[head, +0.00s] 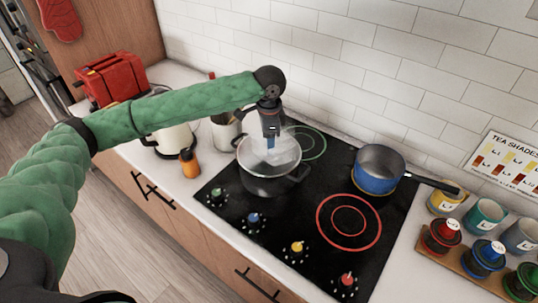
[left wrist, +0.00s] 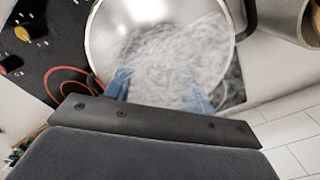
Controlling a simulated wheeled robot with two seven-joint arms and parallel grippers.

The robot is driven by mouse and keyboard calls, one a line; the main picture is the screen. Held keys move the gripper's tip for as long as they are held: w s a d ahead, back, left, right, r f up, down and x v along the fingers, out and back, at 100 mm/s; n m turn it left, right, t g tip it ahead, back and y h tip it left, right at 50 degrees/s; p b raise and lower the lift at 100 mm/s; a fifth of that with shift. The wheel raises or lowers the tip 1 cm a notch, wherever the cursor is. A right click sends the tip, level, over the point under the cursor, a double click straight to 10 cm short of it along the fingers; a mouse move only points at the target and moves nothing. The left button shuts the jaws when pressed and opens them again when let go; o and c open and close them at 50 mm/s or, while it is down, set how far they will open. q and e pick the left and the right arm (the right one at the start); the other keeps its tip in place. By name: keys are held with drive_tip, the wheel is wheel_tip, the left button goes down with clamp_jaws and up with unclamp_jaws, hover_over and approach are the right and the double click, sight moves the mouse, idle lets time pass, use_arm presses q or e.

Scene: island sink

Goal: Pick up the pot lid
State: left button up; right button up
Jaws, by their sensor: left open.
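A dark pot (head: 268,186) with side handles stands on the black stovetop. Its round metal inside or rim shows in the left wrist view (left wrist: 105,40), with pale, rippled, bubbly-looking content. I cannot clearly make out a separate pot lid; a pale translucent patch covers part of the pot's top in the head view. My left gripper (head: 270,142) points down over the pot, its blue fingers apart with nothing seen between them. In the left wrist view the open fingers (left wrist: 160,94) frame the pot's near part; whether they touch anything is unclear. My right gripper is not in view.
A blue pan (head: 376,180) stands right of the pot, its handle toward several cups. A red toaster (head: 112,78), a pale kettle (head: 176,138), an orange bottle (head: 189,163) and a utensil holder (head: 224,130) stand left. The stovetop (head: 285,220) is clear in front.

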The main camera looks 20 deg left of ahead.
use_arm(q)
drive_tip(key=shift+f, duration=0.1)
clamp_jaws()
idle(0.3)
